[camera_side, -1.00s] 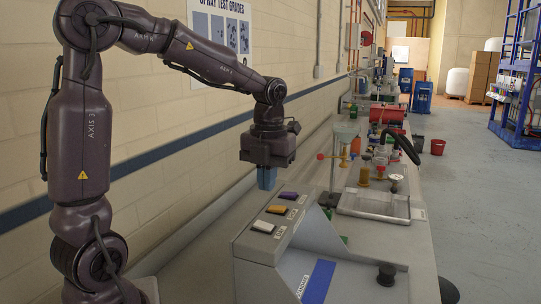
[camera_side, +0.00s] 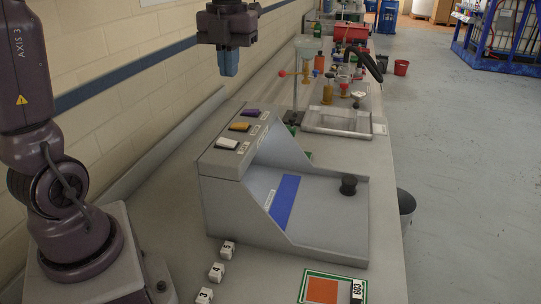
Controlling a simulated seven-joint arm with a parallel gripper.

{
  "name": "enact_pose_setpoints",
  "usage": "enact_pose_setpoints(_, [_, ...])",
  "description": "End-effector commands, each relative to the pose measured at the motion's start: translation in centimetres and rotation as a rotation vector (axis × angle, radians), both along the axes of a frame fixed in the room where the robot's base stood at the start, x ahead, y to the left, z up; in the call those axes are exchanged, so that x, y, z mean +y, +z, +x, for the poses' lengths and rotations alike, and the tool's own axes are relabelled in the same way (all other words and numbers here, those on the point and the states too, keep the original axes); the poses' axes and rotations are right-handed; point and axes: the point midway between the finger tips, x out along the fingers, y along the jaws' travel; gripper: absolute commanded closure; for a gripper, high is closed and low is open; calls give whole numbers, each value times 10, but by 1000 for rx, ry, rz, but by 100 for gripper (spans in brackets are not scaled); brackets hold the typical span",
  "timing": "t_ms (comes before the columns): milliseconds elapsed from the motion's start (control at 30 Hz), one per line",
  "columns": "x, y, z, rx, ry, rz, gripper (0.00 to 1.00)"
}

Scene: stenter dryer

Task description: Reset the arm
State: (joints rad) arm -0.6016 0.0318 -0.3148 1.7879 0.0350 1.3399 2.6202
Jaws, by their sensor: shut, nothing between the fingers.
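My gripper (camera_side: 228,62) hangs from my dark arm at the top of the view, with its blue fingers pointing down and closed together. Nothing shows between them. It is in the air above and behind the grey stenter dryer (camera_side: 330,205), apart from it. The dryer has purple (camera_side: 252,112), orange (camera_side: 240,127) and white (camera_side: 227,143) buttons on its sloped panel, a blue strip (camera_side: 285,200) and a black knob (camera_side: 348,185). The upper part of my arm is cut off by the picture's top edge.
White numbered blocks (camera_side: 217,271) stand on the bench in front of the dryer. A green-bordered card with an orange square (camera_side: 322,290) lies at the front. A tray (camera_side: 338,121) and lab glassware (camera_side: 328,90) stand behind the dryer. The wall runs along the left.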

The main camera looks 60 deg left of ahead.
Motion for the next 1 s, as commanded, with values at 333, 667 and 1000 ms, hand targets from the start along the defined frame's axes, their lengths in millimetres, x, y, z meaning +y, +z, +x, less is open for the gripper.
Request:
enact_pose_setpoints(333, [2, -15, -3, -50, 691, 14, 100])
enact_pose_setpoints(667, [-22, -23, -36, -198, 1602, -24, 100])
enact_pose_setpoints(1000, [-70, -28, -94, -299, 2377, -373, 100])
